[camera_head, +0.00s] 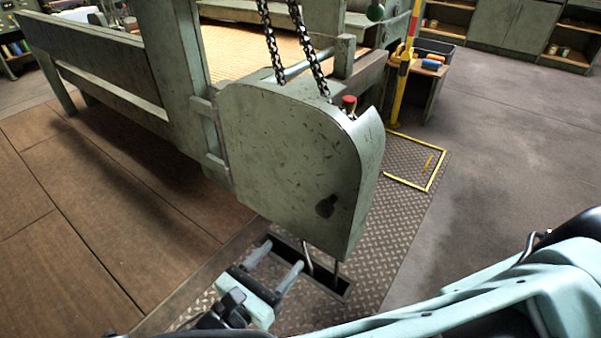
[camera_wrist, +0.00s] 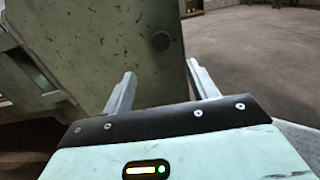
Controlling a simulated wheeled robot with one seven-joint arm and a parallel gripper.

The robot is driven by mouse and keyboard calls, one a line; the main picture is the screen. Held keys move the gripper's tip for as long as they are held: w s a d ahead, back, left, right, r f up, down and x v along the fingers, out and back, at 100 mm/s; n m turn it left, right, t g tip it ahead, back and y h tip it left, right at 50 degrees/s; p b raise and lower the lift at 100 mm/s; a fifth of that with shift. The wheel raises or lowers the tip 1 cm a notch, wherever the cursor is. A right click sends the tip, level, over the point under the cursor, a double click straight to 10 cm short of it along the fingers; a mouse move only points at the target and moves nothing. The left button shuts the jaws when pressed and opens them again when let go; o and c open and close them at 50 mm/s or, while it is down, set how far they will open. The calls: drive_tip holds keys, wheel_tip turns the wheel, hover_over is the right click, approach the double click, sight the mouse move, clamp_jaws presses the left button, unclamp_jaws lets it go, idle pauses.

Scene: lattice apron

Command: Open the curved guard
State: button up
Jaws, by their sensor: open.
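The curved guard (camera_head: 285,165) is a worn grey-green metal cover with a rounded upper right corner, at the middle of the head view. It is mounted at its left side by a post, and a dark, keyhole-like mark (camera_head: 326,206) shows low on its face. In the wrist view the guard (camera_wrist: 110,45) fills the upper left, with a dark round spot (camera_wrist: 161,41) on it. My gripper (camera_head: 279,264) is open and empty, below and in front of the guard's lower edge. Its two fingers also show in the wrist view (camera_wrist: 160,85), pointing toward the guard. I cannot tell whether they touch it.
Two black chains (camera_head: 298,45) run up behind the guard, and a red knob (camera_head: 349,103) stands at its back edge. A dark floor slot (camera_head: 325,279) lies beneath. A yellow post (camera_head: 404,70) and a small bench are behind right. Open floor (camera_head: 500,140) lies right.

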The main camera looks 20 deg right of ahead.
sight(322, 211)
drive_tip(key=b+x, duration=0.2)
drive_tip(key=x, duration=1.4)
drive_tip(key=shift+w+d, duration=0.2)
drive_tip(key=shift+d, duration=0.2)
